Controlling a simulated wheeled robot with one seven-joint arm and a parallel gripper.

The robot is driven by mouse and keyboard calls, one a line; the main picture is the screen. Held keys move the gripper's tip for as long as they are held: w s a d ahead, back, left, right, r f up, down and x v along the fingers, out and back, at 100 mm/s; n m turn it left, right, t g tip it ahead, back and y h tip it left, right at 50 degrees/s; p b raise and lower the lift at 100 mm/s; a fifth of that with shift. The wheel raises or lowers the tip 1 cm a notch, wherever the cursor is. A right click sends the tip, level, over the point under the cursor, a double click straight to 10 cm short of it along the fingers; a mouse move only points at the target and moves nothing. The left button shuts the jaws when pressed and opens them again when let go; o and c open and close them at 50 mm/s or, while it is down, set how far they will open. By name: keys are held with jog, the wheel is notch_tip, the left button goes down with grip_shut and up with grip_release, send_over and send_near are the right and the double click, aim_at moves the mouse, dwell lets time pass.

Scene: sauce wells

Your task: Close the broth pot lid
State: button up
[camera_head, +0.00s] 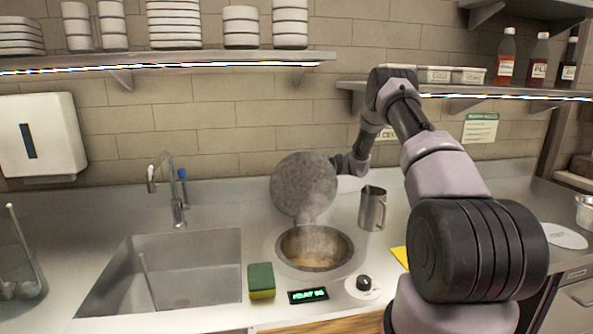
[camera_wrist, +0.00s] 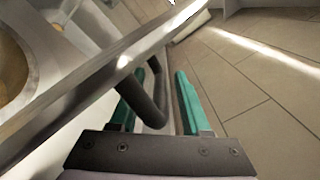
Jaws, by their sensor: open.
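The broth pot (camera_head: 314,262) is a round well sunk in the steel counter, with steam rising from brownish broth. Its round grey lid (camera_head: 303,180) stands raised at the back edge of the well, so the pot is open. In the wrist view the lid (camera_wrist: 85,92) is a slanting metal band, with the pot (camera_wrist: 12,65) beyond it at the left. My gripper (camera_wrist: 155,92) is open, its teal fingers on either side of the lid's dark bar handle (camera_wrist: 150,103). I cannot tell whether they touch it. In the head view my gripper is hidden behind the lid.
A metal pitcher (camera_head: 373,208) stands right of the lid, close to my arm. A green and yellow sponge (camera_head: 261,281), a lit display (camera_head: 308,295) and a knob (camera_head: 363,284) lie in front of the pot. A sink (camera_head: 190,262) is at the left. Shelves (camera_head: 200,58) hang above.

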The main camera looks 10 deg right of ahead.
grip_shut()
